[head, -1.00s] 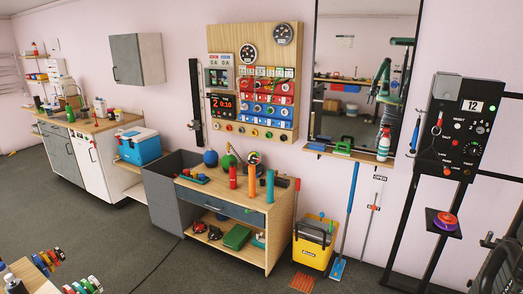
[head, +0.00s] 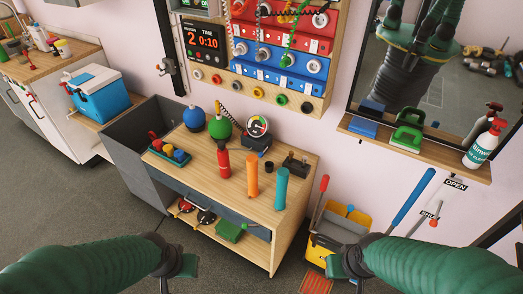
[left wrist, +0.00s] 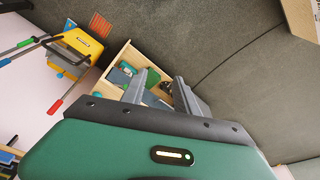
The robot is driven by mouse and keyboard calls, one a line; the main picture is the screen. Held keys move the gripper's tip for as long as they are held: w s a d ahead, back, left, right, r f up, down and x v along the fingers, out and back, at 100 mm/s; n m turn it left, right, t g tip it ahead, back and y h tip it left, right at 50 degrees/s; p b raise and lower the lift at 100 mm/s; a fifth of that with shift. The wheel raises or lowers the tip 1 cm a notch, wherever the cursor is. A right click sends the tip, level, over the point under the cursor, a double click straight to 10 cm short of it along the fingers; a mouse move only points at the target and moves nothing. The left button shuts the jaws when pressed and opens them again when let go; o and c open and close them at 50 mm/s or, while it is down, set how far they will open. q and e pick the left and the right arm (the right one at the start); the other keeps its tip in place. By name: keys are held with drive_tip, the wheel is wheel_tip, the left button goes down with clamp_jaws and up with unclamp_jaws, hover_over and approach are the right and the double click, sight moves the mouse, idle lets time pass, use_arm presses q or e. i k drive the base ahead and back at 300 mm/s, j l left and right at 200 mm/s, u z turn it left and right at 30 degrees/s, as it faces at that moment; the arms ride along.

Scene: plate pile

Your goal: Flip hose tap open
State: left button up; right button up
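On the wall at the right of the head view are an OPEN label (head: 456,184) and a lower, partly covered label that seems to read SHUT. A thin lever with a red tip (head: 433,222) stands beside them; it looks like the tap, but its base is hidden. My left gripper (head: 176,274) is low in front of the workbench, far left of the lever. The left wrist view shows its two fingers (left wrist: 160,92) apart and empty. My right gripper (head: 346,274) is in front of the yellow bucket, left of and below the lever; its fingers look apart and nothing shows between them.
A workbench (head: 195,150) with bottles and a gauge stands mid-view. A yellow bucket (head: 322,240) and a blue pole (head: 411,200) stand between it and the lever. A shelf (head: 380,135) with a spray bottle (head: 484,145) juts out above the labels. Grey floor is open at left.

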sight(260, 155)
drive_tip(key=i+z, duration=0.15)
drive_tip(key=i, duration=0.3)
drive_tip(key=i+z, duration=0.3)
drive_tip(key=i+j+z, duration=0.3)
drive_tip(key=i, duration=0.2)
drive_tip(key=l, duration=0.1)
